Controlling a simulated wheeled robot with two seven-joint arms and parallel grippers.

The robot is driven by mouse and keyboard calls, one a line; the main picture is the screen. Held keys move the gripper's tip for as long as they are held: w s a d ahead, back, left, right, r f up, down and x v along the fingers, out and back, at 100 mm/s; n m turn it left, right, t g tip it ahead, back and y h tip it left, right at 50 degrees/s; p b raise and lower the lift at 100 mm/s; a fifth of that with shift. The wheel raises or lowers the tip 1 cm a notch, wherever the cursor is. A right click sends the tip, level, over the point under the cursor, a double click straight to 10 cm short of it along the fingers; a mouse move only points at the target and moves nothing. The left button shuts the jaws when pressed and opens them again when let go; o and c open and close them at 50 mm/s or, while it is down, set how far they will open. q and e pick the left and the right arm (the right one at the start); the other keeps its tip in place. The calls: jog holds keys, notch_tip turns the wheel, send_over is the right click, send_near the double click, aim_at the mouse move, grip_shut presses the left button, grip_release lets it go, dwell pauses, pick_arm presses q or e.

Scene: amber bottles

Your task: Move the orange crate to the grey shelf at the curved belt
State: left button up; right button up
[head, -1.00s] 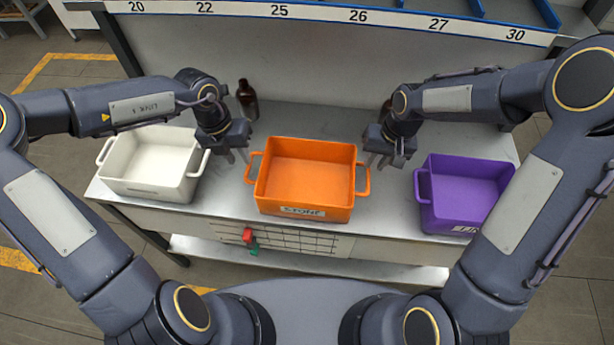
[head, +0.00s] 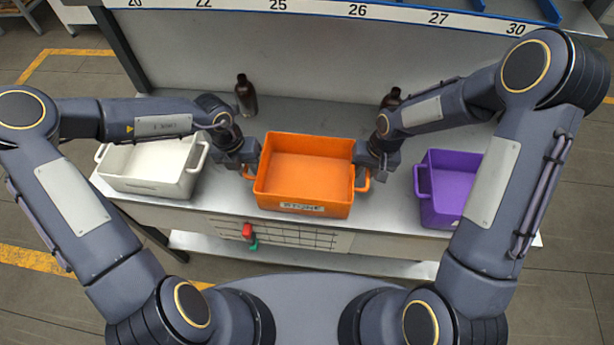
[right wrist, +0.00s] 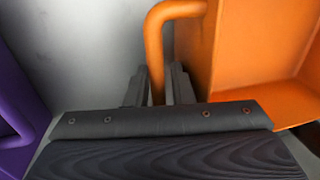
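The orange crate (head: 306,203) stands upright on the grey worktop, its label facing me. It appears empty. My left gripper (head: 247,172) is at the crate's left handle; its fingertips are mostly hidden, so I cannot tell whether they are closed. My right gripper (head: 366,178) is at the right handle. In the right wrist view, the fingers of my right gripper (right wrist: 157,88) lie close on both sides of the orange handle (right wrist: 154,45) and look shut on it. The grey shelf at the curved belt is not recognisable in these views.
A white crate (head: 147,186) stands left of the orange crate, and a purple crate (head: 440,215) stands right. Two dark bottles (head: 246,95) (head: 391,98) stand behind, near the back panel. The worktop (head: 312,118) is clear between the bottles.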

pick_arm(q)
grip_shut()
pick_arm(e)
grip_shut()
pick_arm(q)
jog(key=shift+r, duration=0.1)
pick_arm(e)
jog(key=shift+r, duration=0.1)
